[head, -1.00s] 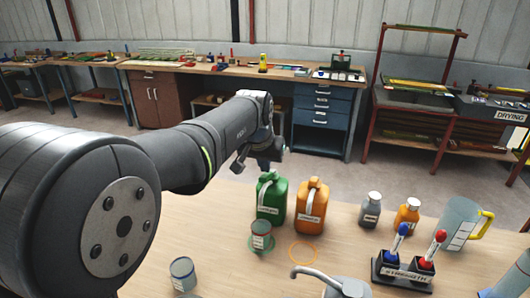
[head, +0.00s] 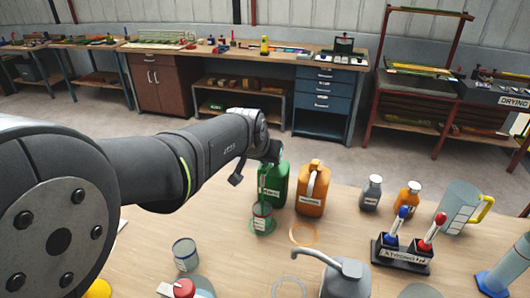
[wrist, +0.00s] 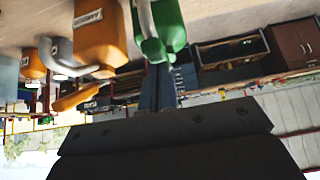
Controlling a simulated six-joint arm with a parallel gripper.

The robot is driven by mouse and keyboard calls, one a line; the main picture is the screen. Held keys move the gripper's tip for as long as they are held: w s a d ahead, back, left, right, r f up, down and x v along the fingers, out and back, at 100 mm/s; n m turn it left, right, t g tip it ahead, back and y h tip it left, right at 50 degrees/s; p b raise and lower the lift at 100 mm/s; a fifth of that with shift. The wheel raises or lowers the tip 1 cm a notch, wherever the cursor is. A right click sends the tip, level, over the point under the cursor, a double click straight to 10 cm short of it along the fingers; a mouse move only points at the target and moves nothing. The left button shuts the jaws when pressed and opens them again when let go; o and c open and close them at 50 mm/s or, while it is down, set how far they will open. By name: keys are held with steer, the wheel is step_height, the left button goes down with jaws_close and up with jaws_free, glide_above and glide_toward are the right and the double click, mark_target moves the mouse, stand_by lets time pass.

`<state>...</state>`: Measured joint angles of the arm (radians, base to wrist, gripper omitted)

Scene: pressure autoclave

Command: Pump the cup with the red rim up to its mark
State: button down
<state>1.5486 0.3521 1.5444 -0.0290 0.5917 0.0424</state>
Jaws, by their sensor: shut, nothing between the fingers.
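The cup with the red rim (head: 262,218) stands upright on a green ring on the table, in front of the green jug (head: 280,190). A second cup with a dark rim (head: 186,256) stands to its left and nearer. A grey pump can (head: 346,272) with a curved spout is at the front edge of the picture. My gripper (head: 272,153) is above and behind the red-rimmed cup, by the top of the green jug. In the wrist view its dark fingers (wrist: 160,75) are shut and empty, pointing towards the green jug (wrist: 172,22). The cup's mark cannot be made out.
An orange jug (head: 314,204) stands right of the green one, behind an orange ring (head: 302,235). A lever box (head: 402,255) with blue and red knobs, two small bottles and a yellow-handled pitcher (head: 457,205) stand to the right. A red knob (head: 183,288) is at front left.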

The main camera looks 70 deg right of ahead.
steer(key=shift+a+f+h, duration=0.2)
steer(key=shift+f+h, duration=0.15)
steer(key=shift+h, duration=0.3)
steer(key=shift+a+f+h, duration=0.2)
steer(key=shift+f+h, duration=0.1)
steer(key=shift+h, duration=0.35)
steer(key=shift+r, duration=0.1)
steer(key=shift+r, duration=1)
step_height(320, 180, up, 4)
steer(key=shift+r, duration=0.1)
steer(key=v, duration=0.9)
steer(key=shift+d+r, duration=0.2)
steer(key=shift+r, duration=0.2)
